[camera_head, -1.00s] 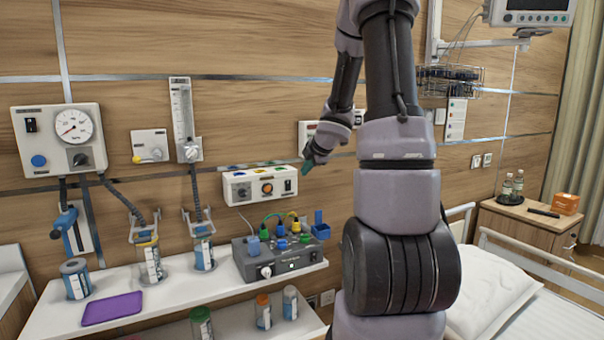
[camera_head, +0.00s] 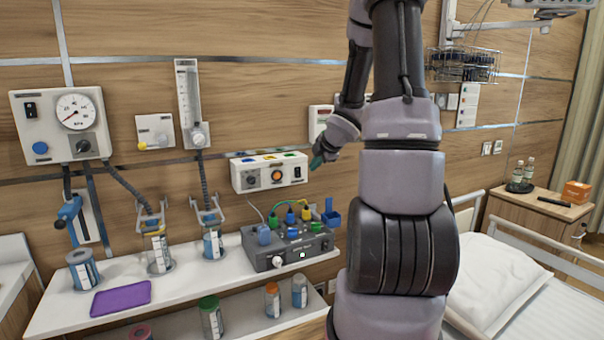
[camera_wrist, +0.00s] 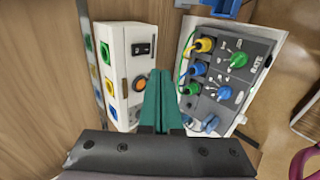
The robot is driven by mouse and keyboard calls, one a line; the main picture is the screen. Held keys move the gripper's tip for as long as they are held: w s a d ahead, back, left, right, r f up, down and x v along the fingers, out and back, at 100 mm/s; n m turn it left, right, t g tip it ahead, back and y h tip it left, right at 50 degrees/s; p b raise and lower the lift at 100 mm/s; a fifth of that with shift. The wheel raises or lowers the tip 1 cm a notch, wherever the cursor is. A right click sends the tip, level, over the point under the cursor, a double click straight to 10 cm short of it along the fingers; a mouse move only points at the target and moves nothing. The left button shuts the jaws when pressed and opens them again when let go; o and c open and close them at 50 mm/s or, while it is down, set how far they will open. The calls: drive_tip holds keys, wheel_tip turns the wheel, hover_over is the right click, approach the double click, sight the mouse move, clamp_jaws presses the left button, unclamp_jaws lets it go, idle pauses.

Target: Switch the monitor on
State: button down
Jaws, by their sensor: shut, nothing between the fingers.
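A monitor (camera_head: 545,3) on a wall arm is cut off at the top right of the head view; its screen is out of frame. A white wall box (camera_head: 245,182) has coloured sockets on top, an orange round button and a black rocker switch (camera_head: 298,173). The switch also shows in the wrist view (camera_wrist: 141,48). A grey console (camera_head: 262,258) on the shelf carries coloured plugs and knobs, with a small bright green light on its front. My gripper (camera_head: 316,162) is shut and empty, its green fingers just right of the wall box. It also shows in the wrist view (camera_wrist: 158,80).
A gauge panel (camera_head: 55,140) and flow meter (camera_head: 188,100) hang on the wall at left. Jars and a purple pad (camera_head: 120,297) stand on the white shelf (camera_head: 60,318). A bed with a pillow (camera_head: 500,280) and a bedside cabinet (camera_head: 530,225) are at right.

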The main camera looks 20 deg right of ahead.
sight(298, 172)
drive_tip(key=shift+w+r+x, duration=0.25)
drive_tip(key=shift+r+x, duration=0.05)
drive_tip(key=shift+x, duration=1.4)
drive_tip(key=shift+w+r+x, duration=0.25)
drive_tip(key=shift+x, duration=1.45)
drive_tip(key=shift+w+r+x, duration=0.25)
drive_tip(key=shift+r+x, duration=0.05)
drive_tip(key=shift+x, duration=1.4)
drive_tip(key=shift+w, duration=0.15)
drive_tip(key=shift+w+r, duration=0.1)
drive_tip(key=shift+r, duration=0.7)
